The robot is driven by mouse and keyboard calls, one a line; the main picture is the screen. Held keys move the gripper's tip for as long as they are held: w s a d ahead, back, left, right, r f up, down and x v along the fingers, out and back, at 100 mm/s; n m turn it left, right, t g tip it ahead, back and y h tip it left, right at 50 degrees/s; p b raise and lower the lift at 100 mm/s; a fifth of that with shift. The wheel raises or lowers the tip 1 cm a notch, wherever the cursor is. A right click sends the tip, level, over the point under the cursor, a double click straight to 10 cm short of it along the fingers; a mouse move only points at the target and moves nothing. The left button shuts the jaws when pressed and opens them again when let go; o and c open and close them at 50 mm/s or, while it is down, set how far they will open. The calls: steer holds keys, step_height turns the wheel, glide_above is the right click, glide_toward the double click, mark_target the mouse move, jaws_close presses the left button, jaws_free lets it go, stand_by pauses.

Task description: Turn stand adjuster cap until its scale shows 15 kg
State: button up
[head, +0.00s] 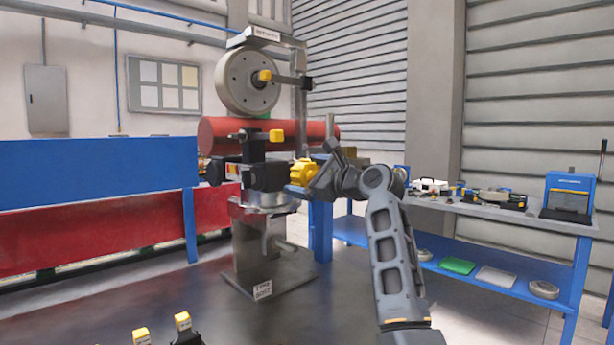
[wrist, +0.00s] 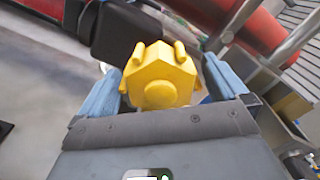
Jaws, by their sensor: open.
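The yellow lobed knob (head: 303,172), which looks like the adjuster cap, sticks out from the right side of the dark stand head (head: 262,172). In the wrist view the yellow knob (wrist: 160,78) faces the camera, with a round boss in its middle. My gripper (head: 317,178) is at the knob from the right. In the wrist view my gripper (wrist: 162,70) is open, with one blue finger on each side of the knob. I cannot tell whether the fingers touch it. No scale reading is legible in either view.
A large wheel (head: 248,82) and a red cylinder (head: 225,135) are above and behind the stand. A smaller yellow knob (head: 276,135) sits just above the cap. A blue-framed bench (head: 480,215) with tools is at right.

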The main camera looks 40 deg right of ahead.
steer(key=shift+c, duration=0.3)
steer(key=c, duration=0.9)
steer(key=shift+n, duration=0.3)
